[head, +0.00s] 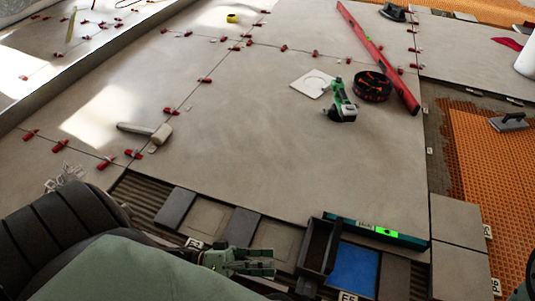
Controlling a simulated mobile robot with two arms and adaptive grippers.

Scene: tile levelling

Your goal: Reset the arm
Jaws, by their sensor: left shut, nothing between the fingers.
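My left gripper (255,263), with green and grey fingers, is at the bottom middle of the head view. It is shut and empty, low over the near row of small tiles, left of a black open box (319,247). My dark arm and a green-grey part of me fill the lower left and hide the floor there. My right gripper is not in view.
A level (345,228) with a lit green patch lies behind a blue square (353,266). A mallet (150,131), green tool (341,103), black round tray (372,86) and long red bar (378,56) lie on large grey tiles. Red clips line the joints.

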